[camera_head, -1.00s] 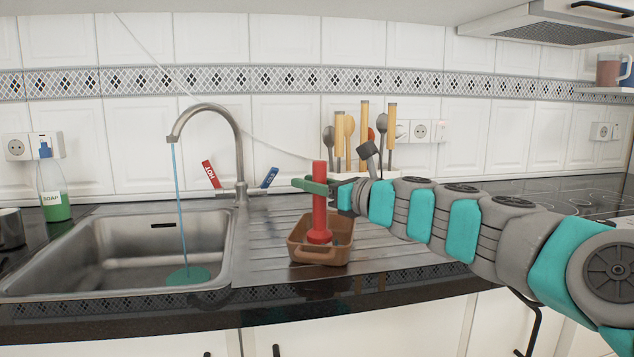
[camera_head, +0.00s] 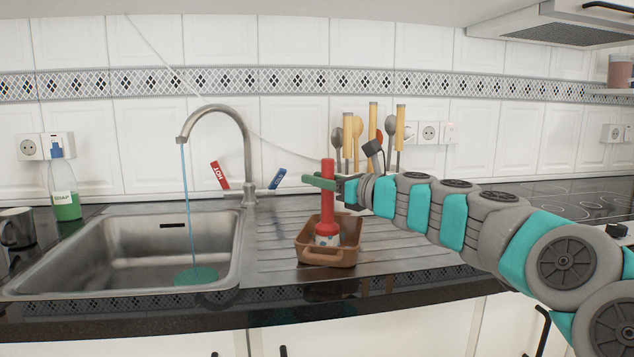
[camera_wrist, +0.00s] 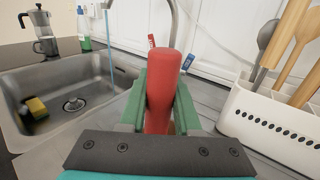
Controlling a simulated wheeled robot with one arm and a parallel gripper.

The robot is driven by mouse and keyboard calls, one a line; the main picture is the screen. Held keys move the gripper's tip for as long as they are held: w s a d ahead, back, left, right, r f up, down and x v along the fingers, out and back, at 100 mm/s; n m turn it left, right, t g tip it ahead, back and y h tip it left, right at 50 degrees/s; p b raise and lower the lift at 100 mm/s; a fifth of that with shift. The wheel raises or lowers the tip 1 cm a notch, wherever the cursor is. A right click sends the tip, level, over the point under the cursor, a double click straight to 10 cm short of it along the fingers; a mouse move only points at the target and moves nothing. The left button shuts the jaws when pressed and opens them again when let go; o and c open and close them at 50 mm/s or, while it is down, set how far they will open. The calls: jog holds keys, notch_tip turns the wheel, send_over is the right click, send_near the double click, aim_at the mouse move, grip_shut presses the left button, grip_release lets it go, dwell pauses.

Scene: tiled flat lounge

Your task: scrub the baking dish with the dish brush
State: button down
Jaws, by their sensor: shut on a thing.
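The red dish brush (camera_head: 328,200) stands upright with its head down inside the brown baking dish (camera_head: 329,256). The dish sits on the ribbed drainboard right of the sink. My gripper (camera_head: 325,184) is shut on the brush's handle, above the dish. In the wrist view the red handle (camera_wrist: 164,88) stands between my green fingers. A pale part shows at the brush's lower end. The dish's inside is partly hidden by the brush, and the wrist view does not clearly show the dish.
Water runs from the tap (camera_head: 222,112) into the sink (camera_head: 130,253) at left. A soap bottle (camera_head: 65,195) stands behind it. A white utensil holder (camera_wrist: 266,118) with several utensils is close on the right in the wrist view. A sponge (camera_wrist: 34,108) lies in the sink.

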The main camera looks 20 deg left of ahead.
jog(key=shift+v, duration=1.5)
jog(key=shift+s+a, duration=0.95)
jog(key=shift+s, duration=1.1)
jog(key=w+a, duration=0.1)
jog(key=w, duration=0.6)
jog(key=shift+a, duration=0.2)
jog(key=shift+d, duration=0.1)
